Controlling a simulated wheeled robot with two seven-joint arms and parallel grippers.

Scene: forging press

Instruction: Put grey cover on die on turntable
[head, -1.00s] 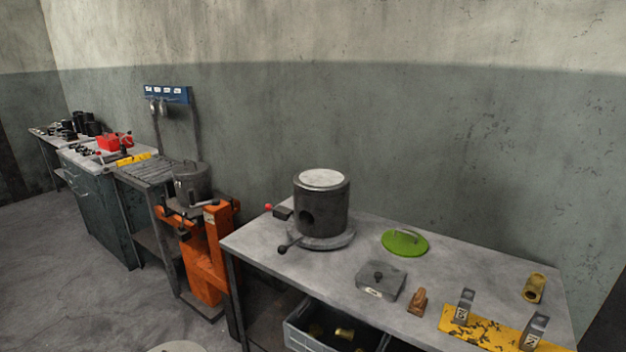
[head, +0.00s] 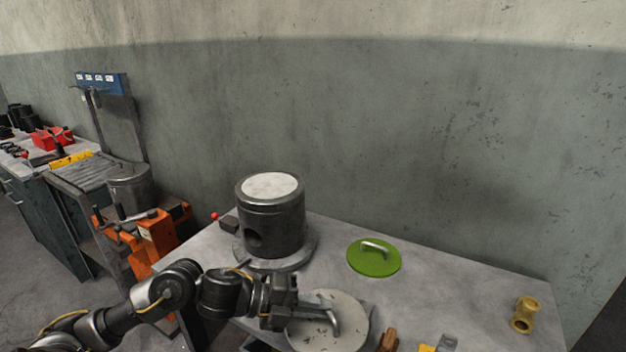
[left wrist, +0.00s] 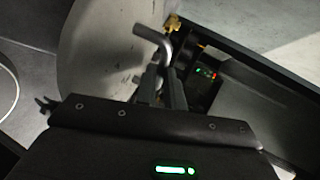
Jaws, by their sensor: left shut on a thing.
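The grey cover (head: 348,336), a flat round disc with a bent bar handle, is held over the front of the table. My left gripper (head: 312,318) is shut on its handle. In the left wrist view the cover (left wrist: 92,50) fills the upper left and the gripper (left wrist: 160,85) closes on the handle. The die (head: 270,226), a dark cylinder with a pale top and a side hole, stands upright on the round turntable (head: 298,262). The cover is apart from the die, in front and to its right in the head view. My right gripper is not in view.
A green cover (head: 374,262) with a handle lies on the table (head: 465,290), right of the die. A brass fitting (head: 524,312) stands farther right. A red-tipped lever (head: 215,216) sticks out left of the die. Orange equipment (head: 160,235) stands left of the table.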

